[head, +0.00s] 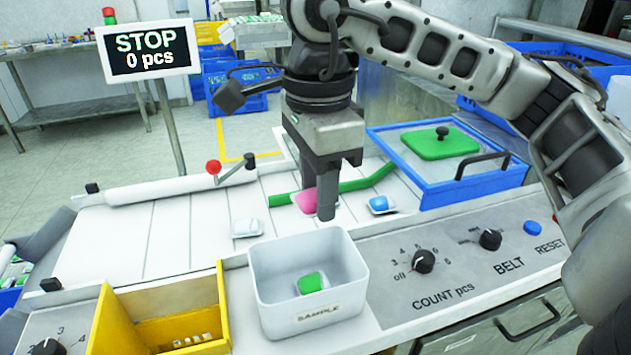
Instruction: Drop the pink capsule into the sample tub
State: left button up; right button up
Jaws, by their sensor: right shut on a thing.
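My right gripper (322,200) points down over the white belt surface, behind the sample tub, and is shut on the pink capsule (306,202). The jaws hide part of the capsule. The sample tub (345,262) is a white open box with a "SAMPLE" label on its front, standing in front of the gripper. A green-and-white capsule (311,283) lies inside it. My left gripper is not in view.
A white capsule (246,227) and a blue capsule (381,204) lie either side of the gripper. A green guide bar (370,180) runs behind. A yellow bin (118,325) stands left of the tub; a control panel with knobs (424,261) lies right. A sign (147,48) reads "STOP 0 pcs".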

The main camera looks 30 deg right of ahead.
notch_tip(320, 180, down, 3)
jog(key=shift+f+b, duration=0.2)
jog(key=shift+b, duration=0.7)
jog(key=shift+f, duration=0.2)
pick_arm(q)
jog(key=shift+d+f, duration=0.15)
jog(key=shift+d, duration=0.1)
pick_arm(e)
jog(key=o, duration=1)
pick_arm(q)
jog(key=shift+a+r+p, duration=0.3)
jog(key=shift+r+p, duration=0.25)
jog(key=shift+p, duration=1.25)
pick_arm(e)
notch_tip(320, 180, up, 16)
